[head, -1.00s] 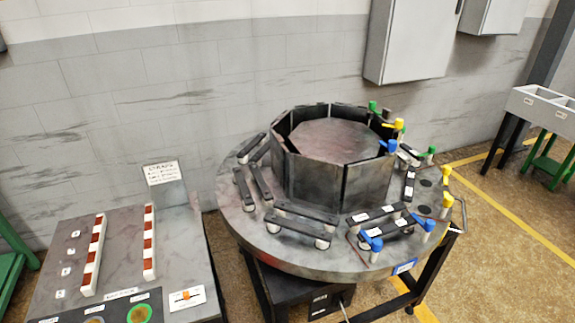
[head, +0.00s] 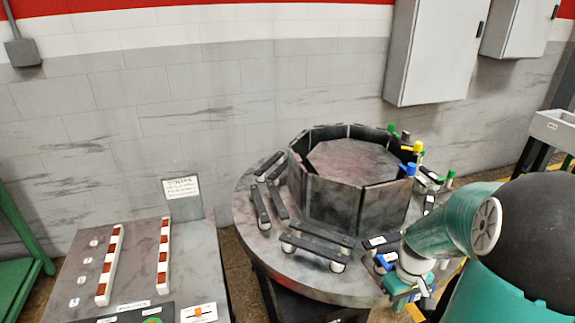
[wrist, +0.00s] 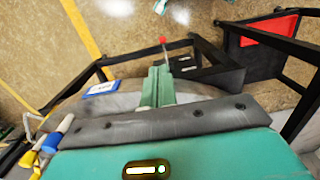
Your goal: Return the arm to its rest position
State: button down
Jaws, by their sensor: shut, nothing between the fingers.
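My arm (head: 450,230) reaches in from the right side of the head view, over the right part of the round grey table (head: 350,280). My gripper (wrist: 158,85) shows in the wrist view as two green fingers held together, with nothing between them. It points out past the table's rim toward the floor. In the head view the arm hides part of the table's right side, and the fingertips are hard to make out there.
An octagonal ring of dark panels (head: 331,202) stands on the table, with black bars and coloured handles around it. A grey side table (head: 135,262) is at left. Grey cabinets (head: 437,50) hang on the wall. Black table legs (wrist: 88,80) and a red tray (wrist: 266,32) show in the wrist view.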

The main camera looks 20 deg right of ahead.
jog(key=w+a+r+t+h, duration=0.1)
jog(key=a+r+t+h, duration=0.15)
jog(key=a+r, duration=1)
jog(key=s+a+r+t+y, duration=0.2)
jog(key=s+a+r, duration=0.3)
jog(key=a+r, duration=0.4)
jog(key=shift+s+a+t, duration=0.35)
jog(key=shift+a+t, duration=0.4)
jog(key=shift+t, duration=0.1)
